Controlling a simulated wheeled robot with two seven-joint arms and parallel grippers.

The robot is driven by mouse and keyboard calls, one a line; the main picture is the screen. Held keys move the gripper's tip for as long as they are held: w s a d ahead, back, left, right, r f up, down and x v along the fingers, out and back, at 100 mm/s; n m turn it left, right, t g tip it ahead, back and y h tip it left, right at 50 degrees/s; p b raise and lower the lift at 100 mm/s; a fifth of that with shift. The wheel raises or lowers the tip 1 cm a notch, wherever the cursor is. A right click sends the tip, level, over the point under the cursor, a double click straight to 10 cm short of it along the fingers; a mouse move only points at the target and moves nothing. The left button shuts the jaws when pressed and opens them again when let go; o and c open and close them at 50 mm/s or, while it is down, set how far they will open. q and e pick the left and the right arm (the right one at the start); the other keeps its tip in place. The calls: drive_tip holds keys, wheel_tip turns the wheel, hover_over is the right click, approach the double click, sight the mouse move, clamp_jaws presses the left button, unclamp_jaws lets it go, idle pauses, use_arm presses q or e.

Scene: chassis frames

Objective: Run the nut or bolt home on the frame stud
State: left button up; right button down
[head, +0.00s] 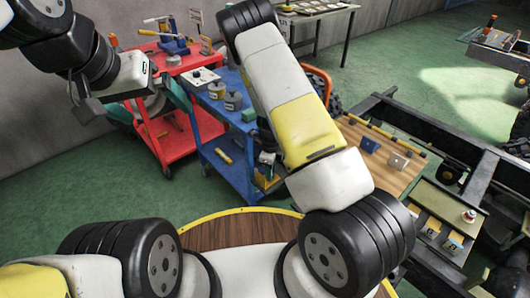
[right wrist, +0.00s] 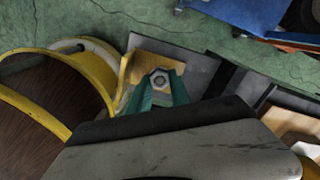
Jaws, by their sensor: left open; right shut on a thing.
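A pale hex nut or bolt head (right wrist: 160,79) with a round centre sits between the green fingertips of my right gripper (right wrist: 159,88) in the right wrist view. It is over a yellow plate (right wrist: 129,74). Whether it sits around a stud, and how far down, I cannot tell. My right gripper is shut on it. In the head view the right arm hides that gripper. My left gripper (head: 86,100) is open and empty at the upper left of the head view, well away from the frame.
The dark chassis frame (head: 440,145) runs along the right. A wooden board (head: 385,170) and a tray with yellow-labelled bins (head: 436,222) lie there. A blue cart (head: 226,140) and a red cart (head: 172,128) stand beyond my arms.

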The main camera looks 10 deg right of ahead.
drive_tip(key=c, duration=1.1)
unclamp_jaws()
drive_tip(key=shift+c, duration=1.2)
